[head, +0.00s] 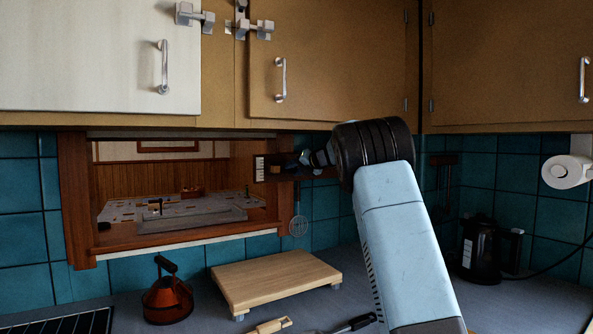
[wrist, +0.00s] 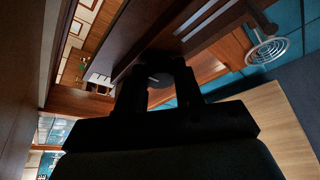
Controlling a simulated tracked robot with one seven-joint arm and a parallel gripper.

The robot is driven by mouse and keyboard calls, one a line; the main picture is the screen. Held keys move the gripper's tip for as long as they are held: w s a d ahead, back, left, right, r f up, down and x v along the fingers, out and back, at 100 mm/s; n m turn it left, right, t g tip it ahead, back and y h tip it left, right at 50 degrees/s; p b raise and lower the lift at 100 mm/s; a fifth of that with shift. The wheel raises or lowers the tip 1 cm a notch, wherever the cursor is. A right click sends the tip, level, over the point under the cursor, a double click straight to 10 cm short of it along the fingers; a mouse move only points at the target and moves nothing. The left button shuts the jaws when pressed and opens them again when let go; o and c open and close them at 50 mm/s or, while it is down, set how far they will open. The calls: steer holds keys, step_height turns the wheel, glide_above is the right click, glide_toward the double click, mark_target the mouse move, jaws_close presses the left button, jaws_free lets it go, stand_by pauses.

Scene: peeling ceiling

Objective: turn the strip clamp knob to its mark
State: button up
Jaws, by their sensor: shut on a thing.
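The strip clamp knob (wrist: 160,81) is a small dark round knob with a short pale line on its face. It shows between the two dark fingers of my gripper (wrist: 159,90) in the wrist view, and the fingers are shut on it. In the head view my gripper (head: 307,158) reaches left from my arm to a dark wooden strip (head: 285,173) by the hatch's right side. The knob is mostly hidden there. A white patch with dark lines (head: 259,168) is at the strip's left end; it also shows in the wrist view (wrist: 98,78). I cannot make out the knob's target mark.
Cabinets (head: 320,60) hang close above my gripper. A wood-framed hatch (head: 77,200) opens at left. A round wire strainer (head: 299,226) hangs just below the strip. A cutting board (head: 275,280), a red-brown pot (head: 167,300) and a black kettle (head: 480,250) stand on the counter.

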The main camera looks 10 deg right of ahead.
steer(key=shift+f, duration=0.1)
steer(key=c, duration=0.3)
steer(key=shift+d, duration=0.25)
steer(key=shift+c, duration=0.4)
steer(key=shift+a, duration=0.15)
